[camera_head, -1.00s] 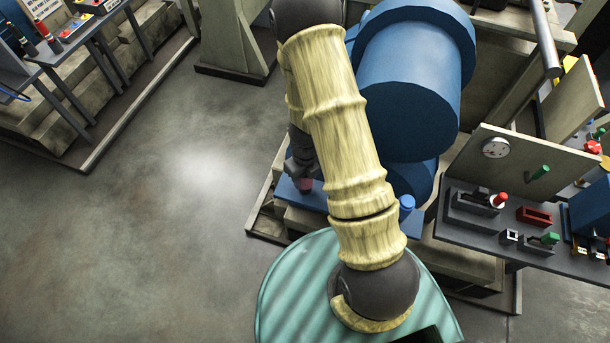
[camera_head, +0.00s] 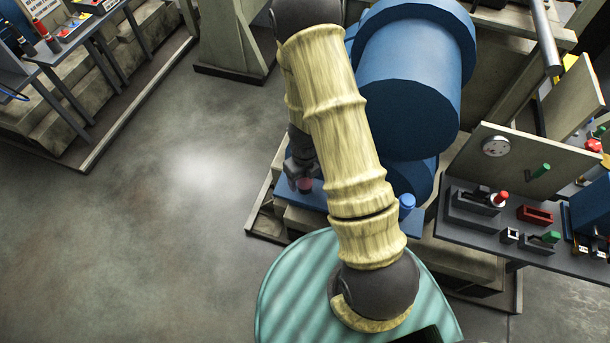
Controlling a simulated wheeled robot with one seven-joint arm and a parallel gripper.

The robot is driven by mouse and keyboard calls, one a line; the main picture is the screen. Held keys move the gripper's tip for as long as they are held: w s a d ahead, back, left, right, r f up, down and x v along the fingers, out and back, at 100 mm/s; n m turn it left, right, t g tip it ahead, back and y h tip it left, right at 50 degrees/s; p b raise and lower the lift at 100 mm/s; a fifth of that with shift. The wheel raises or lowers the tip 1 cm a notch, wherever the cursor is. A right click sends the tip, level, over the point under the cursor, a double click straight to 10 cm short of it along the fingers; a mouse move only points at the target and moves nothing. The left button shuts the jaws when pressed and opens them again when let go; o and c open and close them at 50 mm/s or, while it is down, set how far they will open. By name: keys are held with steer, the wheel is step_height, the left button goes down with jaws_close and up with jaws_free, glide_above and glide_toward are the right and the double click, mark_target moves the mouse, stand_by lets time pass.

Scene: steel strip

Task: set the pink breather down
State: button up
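The pink breather (camera_head: 305,184) shows as a small dark pink piece at the lower end of my gripper (camera_head: 301,178). My gripper is dark and points down, just left of my pale arm, over the left part of a blue ledge (camera_head: 318,196). The fingers are small and partly dark, and they appear to be around the breather's top. I cannot tell whether the breather touches the ledge or hangs just above it. My arm hides part of the ledge to the right.
A small blue knob (camera_head: 407,201) stands on the ledge right of my arm. A large blue cylinder (camera_head: 410,95) rises behind. A grey control desk (camera_head: 480,222) with levers stands at right. Open concrete floor (camera_head: 150,230) lies at left.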

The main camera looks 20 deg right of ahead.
step_height(320, 180, up, 17)
steer(key=p, duration=0.4)
steer(key=shift+r+p, duration=0.2)
steer(key=shift+p, duration=0.2)
stand_by(0.9)
steer(key=s+r+n+t+b, duration=0.1)
steer(key=s+r+n+b, duration=0.1)
steer(key=n, duration=1.4)
steer(key=s+r+n+t+b, duration=0.1)
steer(key=s+r+n+b, duration=0.2)
steer(key=n, duration=1.3)
steer(key=s+b, duration=0.1)
steer(key=s, duration=0.2)
steer(key=shift+t, duration=0.3)
steer(key=shift+r, duration=0.1)
